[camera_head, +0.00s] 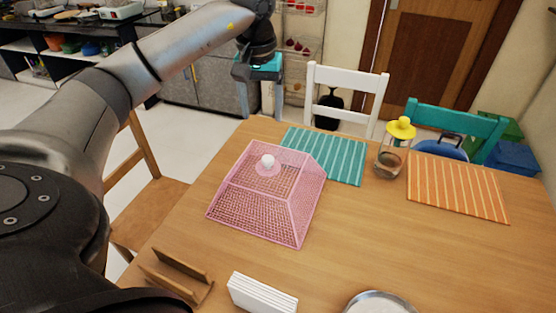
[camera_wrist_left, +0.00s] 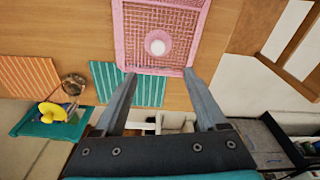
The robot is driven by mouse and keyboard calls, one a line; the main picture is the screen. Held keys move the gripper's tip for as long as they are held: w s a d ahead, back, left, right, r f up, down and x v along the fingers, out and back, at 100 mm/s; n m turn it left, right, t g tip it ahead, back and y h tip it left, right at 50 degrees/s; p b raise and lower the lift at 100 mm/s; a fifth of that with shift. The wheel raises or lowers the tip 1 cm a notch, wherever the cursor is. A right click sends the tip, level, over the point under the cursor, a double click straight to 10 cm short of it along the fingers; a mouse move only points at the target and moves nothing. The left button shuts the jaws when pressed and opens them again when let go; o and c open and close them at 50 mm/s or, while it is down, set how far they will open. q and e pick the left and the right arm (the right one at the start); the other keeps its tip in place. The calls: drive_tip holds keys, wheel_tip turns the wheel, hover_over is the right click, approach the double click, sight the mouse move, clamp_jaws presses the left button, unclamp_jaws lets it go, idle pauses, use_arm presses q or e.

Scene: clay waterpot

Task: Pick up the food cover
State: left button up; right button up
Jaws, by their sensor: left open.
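The food cover (camera_head: 255,208) is a pink mesh dome with sloping sides and a white round knob (camera_head: 267,161) on top. It sits on the wooden table (camera_head: 370,240), left of centre. In the left wrist view the cover (camera_wrist_left: 180,25) shows from above at the top, with its knob (camera_wrist_left: 158,42). My left gripper (camera_head: 262,114) is open and empty, up beyond the table's far edge in the head view. In the left wrist view its fingertips (camera_wrist_left: 161,72) lie to either side of the cover's near edge, apart from the knob. My right gripper is not in view.
A teal striped mat (camera_head: 340,160) lies behind the cover, and an orange one (camera_head: 455,190) to the right. A glass jar with yellow top (camera_head: 390,160) stands between them. A napkin holder (camera_head: 180,275), white stack (camera_head: 262,293) and bowl (camera_head: 378,304) are at the front. Chairs surround the table.

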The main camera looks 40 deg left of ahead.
use_arm(q)
drive_tip(key=b, duration=0.2)
hover_over(268, 158)
drive_tip(key=s, duration=0.1)
wheel_tip(268, 158, down, 9)
drive_tip(key=shift+f, duration=0.1)
drive_tip(key=shift+w+f, duration=0.1)
drive_tip(key=shift+f, duration=0.5)
drive_tip(key=f, duration=0.4)
drive_tip(key=shift+w+f+b, duration=0.3)
drive_tip(key=shift+w+b, duration=0.1)
drive_tip(key=c, duration=0.3)
clamp_jaws()
